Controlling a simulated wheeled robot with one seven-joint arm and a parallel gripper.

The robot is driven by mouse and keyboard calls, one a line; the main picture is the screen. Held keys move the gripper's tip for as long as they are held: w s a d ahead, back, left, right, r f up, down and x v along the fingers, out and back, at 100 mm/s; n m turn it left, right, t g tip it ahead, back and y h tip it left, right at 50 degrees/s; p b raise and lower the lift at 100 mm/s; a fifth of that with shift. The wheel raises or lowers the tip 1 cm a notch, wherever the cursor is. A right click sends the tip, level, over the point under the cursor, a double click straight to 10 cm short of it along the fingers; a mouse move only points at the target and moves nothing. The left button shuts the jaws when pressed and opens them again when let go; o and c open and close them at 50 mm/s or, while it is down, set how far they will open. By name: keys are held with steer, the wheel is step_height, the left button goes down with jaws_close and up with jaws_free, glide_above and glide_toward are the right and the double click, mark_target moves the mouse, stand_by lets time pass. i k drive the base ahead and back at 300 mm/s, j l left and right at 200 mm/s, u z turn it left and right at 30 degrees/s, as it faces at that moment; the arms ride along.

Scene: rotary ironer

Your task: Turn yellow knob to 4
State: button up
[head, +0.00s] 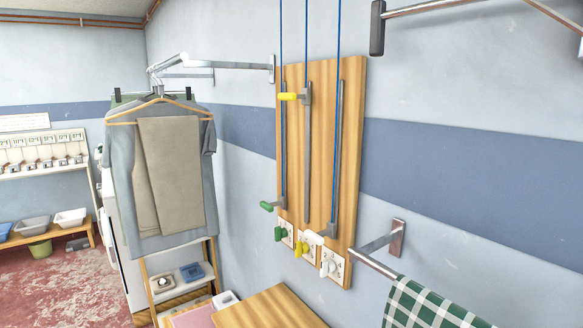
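A yellow knob (301,250) sits on a small pale plate low on the wooden board (350,100). It is the middle one of three knobs in a slanting row. A green knob (280,234) is to its upper left and a white knob (327,268) to its lower right. The markings on the plates are too small to read, so I cannot tell the yellow knob's setting. My gripper is not in view.
Above the knobs, a yellow lever handle (287,97) and a green one (267,206) stick out from the board's slots. A wooden top (268,308) lies below. A towel bar (375,263) with a checked cloth (430,308) juts out at right. Clothes (165,180) hang at left.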

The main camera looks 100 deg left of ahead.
mark_target(301, 248)
steer(key=u, duration=2.45)
